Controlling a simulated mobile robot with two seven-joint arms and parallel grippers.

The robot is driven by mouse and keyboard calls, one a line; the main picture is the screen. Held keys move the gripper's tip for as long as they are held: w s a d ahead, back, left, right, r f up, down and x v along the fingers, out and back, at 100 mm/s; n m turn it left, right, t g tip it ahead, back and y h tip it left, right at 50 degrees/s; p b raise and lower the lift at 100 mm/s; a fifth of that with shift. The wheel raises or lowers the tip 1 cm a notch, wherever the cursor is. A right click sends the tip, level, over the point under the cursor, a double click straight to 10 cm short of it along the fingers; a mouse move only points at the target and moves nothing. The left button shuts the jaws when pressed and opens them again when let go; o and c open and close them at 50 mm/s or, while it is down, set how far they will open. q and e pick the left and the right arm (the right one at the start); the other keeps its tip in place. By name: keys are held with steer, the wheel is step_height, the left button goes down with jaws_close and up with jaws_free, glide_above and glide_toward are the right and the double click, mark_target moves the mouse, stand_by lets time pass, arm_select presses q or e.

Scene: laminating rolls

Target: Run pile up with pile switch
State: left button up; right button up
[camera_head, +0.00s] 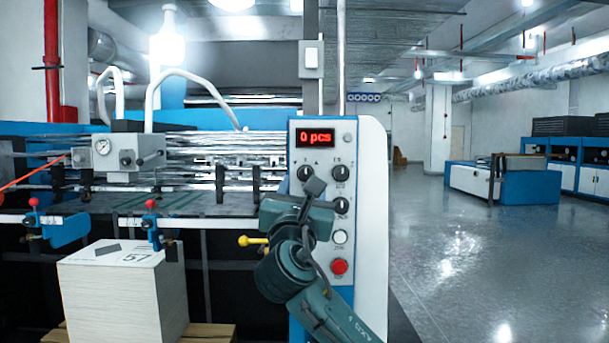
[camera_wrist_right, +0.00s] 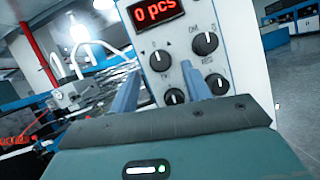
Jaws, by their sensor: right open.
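The white control panel (camera_head: 325,200) has a red "0 pcs" display (camera_head: 315,138), several black knobs, a white button (camera_head: 340,237) and a red button (camera_head: 339,267). I cannot read which knob is the pile switch. My right gripper (camera_head: 313,190) is in front of the panel's left side and hides part of it. In the right wrist view its two fingers (camera_wrist_right: 160,85) are apart and empty, pointing at the panel, with the lower-left knob (camera_wrist_right: 174,97) between them in the picture. Contact cannot be told. The paper pile (camera_head: 112,295) marked "57" stands at the lower left. My left gripper is out of view.
A wooden pallet (camera_head: 208,333) shows under the pile. A yellow-knobbed lever (camera_head: 245,241) sticks out left of my right arm. Red-topped clamps (camera_head: 151,206) stand above the pile. The grey floor (camera_head: 455,260) to the right is clear, with blue machines behind.

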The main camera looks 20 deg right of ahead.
mark_target(305, 177)
steer(key=shift+x, duration=1.65)
steer(key=c, duration=1)
